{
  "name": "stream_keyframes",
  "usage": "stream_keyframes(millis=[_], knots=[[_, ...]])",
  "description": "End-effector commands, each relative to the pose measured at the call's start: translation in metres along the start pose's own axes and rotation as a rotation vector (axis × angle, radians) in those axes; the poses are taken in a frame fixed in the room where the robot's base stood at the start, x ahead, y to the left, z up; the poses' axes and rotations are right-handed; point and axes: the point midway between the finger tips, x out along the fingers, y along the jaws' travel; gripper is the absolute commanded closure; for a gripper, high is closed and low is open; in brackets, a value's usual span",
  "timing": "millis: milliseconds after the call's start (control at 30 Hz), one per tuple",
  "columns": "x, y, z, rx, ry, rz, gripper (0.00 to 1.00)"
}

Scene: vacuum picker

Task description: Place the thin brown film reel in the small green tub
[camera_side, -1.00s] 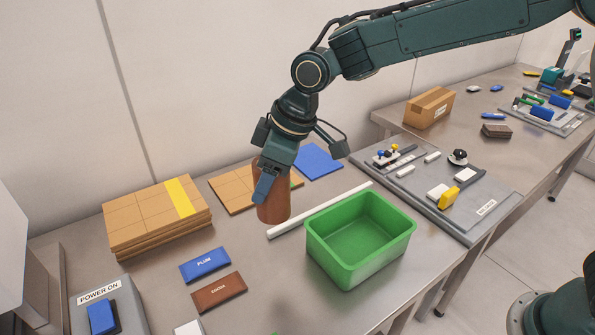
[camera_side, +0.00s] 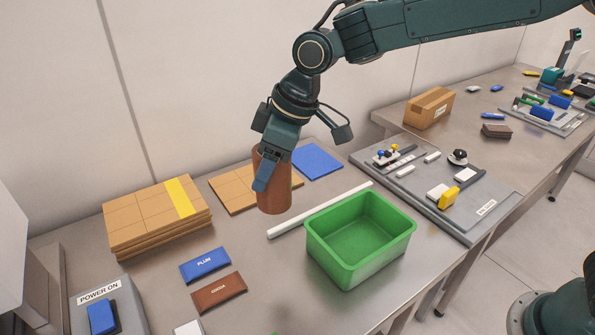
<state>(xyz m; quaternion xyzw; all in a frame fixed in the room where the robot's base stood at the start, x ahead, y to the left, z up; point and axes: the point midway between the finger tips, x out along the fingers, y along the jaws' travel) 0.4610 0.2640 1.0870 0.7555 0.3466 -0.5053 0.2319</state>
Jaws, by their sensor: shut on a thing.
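The brown film reel (camera_side: 274,200) is an upright reddish-brown cylinder left of the tub. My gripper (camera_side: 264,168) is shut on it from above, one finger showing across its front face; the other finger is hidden. I cannot tell whether the reel's base touches the table or hangs just above it. The green tub (camera_side: 350,274) stands on the table to the right of the reel, open at the top and empty inside.
A white rod (camera_side: 322,209) lies between reel and tub. Stacked tan boards (camera_side: 150,222) stand at left, with a blue PLUM block (camera_side: 205,265) and brown COCOA block (camera_side: 219,292) in front. A blue sheet (camera_side: 319,161) lies behind. A grey fixture board (camera_side: 490,185) is at right.

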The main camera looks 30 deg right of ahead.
Motion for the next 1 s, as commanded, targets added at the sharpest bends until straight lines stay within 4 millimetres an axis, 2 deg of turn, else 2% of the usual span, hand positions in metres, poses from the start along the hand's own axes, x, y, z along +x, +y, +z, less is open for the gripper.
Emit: stream_keyframes(millis=[267,600,800,1000], knots=[[-0.015,0.022,0.027,-0.015,-0.005,-0.004,0.71],[-0.049,0.059,0.1,-0.066,-0.011,-0.025,0.71],[-0.065,0.067,0.137,-0.094,-0.006,-0.037,0.71],[-0.072,0.069,0.155,-0.112,-0.001,-0.045,0.71]])
